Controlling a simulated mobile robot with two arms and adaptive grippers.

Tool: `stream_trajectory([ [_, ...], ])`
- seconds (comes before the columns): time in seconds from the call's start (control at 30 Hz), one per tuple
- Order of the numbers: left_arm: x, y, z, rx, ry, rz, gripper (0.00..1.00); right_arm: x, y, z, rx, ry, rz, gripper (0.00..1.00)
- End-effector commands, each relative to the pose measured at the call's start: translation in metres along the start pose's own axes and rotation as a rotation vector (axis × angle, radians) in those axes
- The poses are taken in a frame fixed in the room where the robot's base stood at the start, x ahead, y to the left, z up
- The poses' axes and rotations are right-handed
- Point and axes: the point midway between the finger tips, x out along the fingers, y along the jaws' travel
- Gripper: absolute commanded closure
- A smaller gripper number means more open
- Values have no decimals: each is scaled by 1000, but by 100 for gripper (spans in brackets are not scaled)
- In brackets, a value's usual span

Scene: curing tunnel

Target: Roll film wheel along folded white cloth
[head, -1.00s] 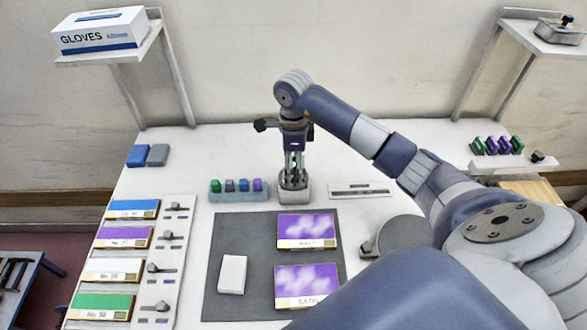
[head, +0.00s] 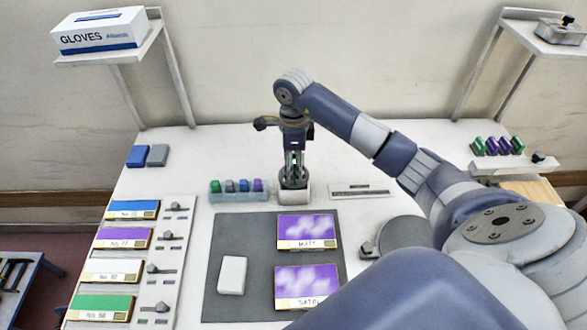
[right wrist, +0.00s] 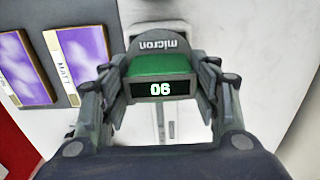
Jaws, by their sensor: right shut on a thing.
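The folded white cloth (head: 232,275) lies flat on the grey mat (head: 225,233), at its lower left. My right gripper (head: 294,172) points down behind the mat, over a pale block-like base (head: 294,195), well apart from the cloth. In the right wrist view its fingers (right wrist: 160,100) are shut on a dark gauge (right wrist: 160,89) with a green part, the word "micron" and a display reading 06. This gauge seems to be the film wheel; no round wheel shows, and its underside is hidden. My left gripper is out of view.
Two purple panels (head: 307,231) (head: 308,287) lie on the mat's right side. A rack (head: 238,197) of small coloured pieces stands just left of the gripper. A flat strip (head: 361,191) lies to its right. Colour panels (head: 123,238) line the left. Free table lies behind the rack.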

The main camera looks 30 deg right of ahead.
Motion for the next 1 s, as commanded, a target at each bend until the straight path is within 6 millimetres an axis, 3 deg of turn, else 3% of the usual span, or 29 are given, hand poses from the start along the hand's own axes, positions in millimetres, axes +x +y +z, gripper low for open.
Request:
stream_trajectory([
  [0.2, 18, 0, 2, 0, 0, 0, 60, -43, -2, 0, -2, -3, -9, 72],
  [0.4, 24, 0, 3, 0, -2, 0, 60, -76, -1, 0, -1, -2, -7, 72],
  [1.0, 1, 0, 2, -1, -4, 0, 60, -118, 0, 0, -1, -2, -2, 72],
])
